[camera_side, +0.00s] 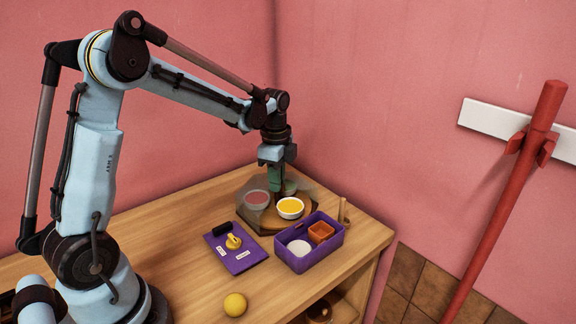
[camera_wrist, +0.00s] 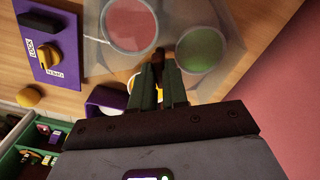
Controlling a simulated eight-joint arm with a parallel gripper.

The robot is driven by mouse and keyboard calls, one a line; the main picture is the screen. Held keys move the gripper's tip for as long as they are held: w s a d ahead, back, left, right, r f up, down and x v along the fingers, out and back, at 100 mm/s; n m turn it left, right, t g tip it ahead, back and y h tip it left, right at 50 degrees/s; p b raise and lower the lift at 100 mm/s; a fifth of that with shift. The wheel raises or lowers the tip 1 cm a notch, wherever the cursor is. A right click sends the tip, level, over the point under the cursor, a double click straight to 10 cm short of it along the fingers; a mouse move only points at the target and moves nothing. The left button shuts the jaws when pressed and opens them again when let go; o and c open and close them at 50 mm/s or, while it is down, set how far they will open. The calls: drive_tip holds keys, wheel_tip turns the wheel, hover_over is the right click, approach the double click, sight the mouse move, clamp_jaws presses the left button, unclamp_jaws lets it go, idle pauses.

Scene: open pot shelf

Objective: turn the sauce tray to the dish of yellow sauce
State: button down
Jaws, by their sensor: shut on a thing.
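The sauce tray (camera_side: 262,228) stands at the back of the wooden table under a clear, faceted cover. A dish of red sauce (camera_side: 256,200) is at the left under the cover, and a dish of green sauce (camera_side: 290,187) is behind. The dish of yellow sauce (camera_side: 290,207) is at the front and looks uncovered. In the wrist view the red dish (camera_wrist: 130,22) and green dish (camera_wrist: 208,50) show clearly; the yellow one is mostly hidden by my fingers. My gripper (camera_side: 277,192) points down at the tray's middle, shut on what looks like its central handle, mostly hidden.
A purple panel (camera_side: 222,258) with a yellow knob (camera_side: 234,242) and labels lies left of the tray. A purple bin (camera_side: 318,252) holding an orange cup (camera_side: 320,232) and a white round thing stands in front. A yellow ball (camera_side: 235,305) lies near the front edge.

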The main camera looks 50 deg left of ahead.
idle(0.3)
drive_tip(key=c, duration=1.1)
unclamp_jaws()
drive_tip(key=shift+c, duration=0.2)
drive_tip(key=shift+r, duration=0.15)
wheel_tip(320, 180, up, 12)
drive_tip(key=s+d+f+n+t, duration=0.5)
drive_tip(key=s+d+n+t, duration=0.2)
drive_tip(key=s+d+n, duration=0.4)
drive_tip(key=shift+s+d+n, duration=0.25)
drive_tip(key=shift+s+n, duration=0.25)
drive_tip(key=shift+s, duration=0.05)
